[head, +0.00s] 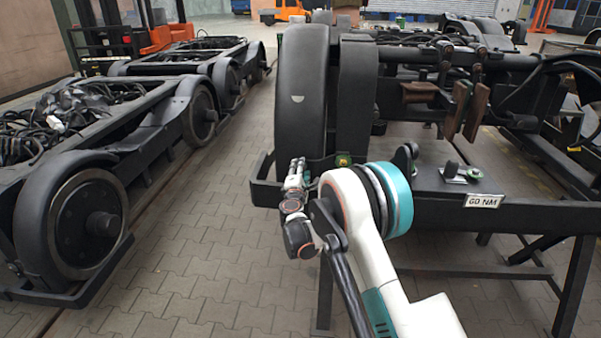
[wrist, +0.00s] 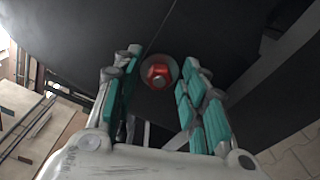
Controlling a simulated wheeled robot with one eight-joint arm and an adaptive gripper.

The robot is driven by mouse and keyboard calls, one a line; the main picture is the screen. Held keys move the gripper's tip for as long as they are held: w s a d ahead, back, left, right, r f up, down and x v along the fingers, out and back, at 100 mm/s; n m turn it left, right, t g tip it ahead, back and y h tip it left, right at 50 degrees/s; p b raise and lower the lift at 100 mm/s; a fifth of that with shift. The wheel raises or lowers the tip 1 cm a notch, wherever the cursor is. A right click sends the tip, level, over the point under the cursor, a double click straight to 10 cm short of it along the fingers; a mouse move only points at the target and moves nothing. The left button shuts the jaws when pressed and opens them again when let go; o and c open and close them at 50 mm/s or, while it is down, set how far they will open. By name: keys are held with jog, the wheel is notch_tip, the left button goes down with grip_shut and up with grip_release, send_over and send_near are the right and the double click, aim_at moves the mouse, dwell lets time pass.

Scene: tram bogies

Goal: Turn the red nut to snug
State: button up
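The red nut (wrist: 158,74) shows in the wrist view, set in a round grey seat on a dark surface. My gripper (wrist: 161,66) is open, its teal-padded fingers apart, one on each side of the nut in the picture. A visible gap lies between each finger and the nut; how far the nut lies beyond the fingertips I cannot tell. In the head view my gripper (head: 296,172) is at the front left of the black bogie (head: 302,90), close by its large dark wheel cover. The nut cannot be made out in the head view.
A sign reading "60 NM" (head: 484,201) is on the bogie's front beam, near a small metal fitting (head: 461,172). Black bars and hanging brown blocks (head: 454,108) are above and behind. Another bogie (head: 90,205) stands left across a clear paved aisle (head: 215,235).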

grip_shut()
jog(key=shift+m, duration=0.4)
jog(key=m, duration=0.6)
jog(key=shift+f, duration=0.1)
jog(key=m, duration=0.6)
jog(key=shift+m, duration=0.4)
grip_release()
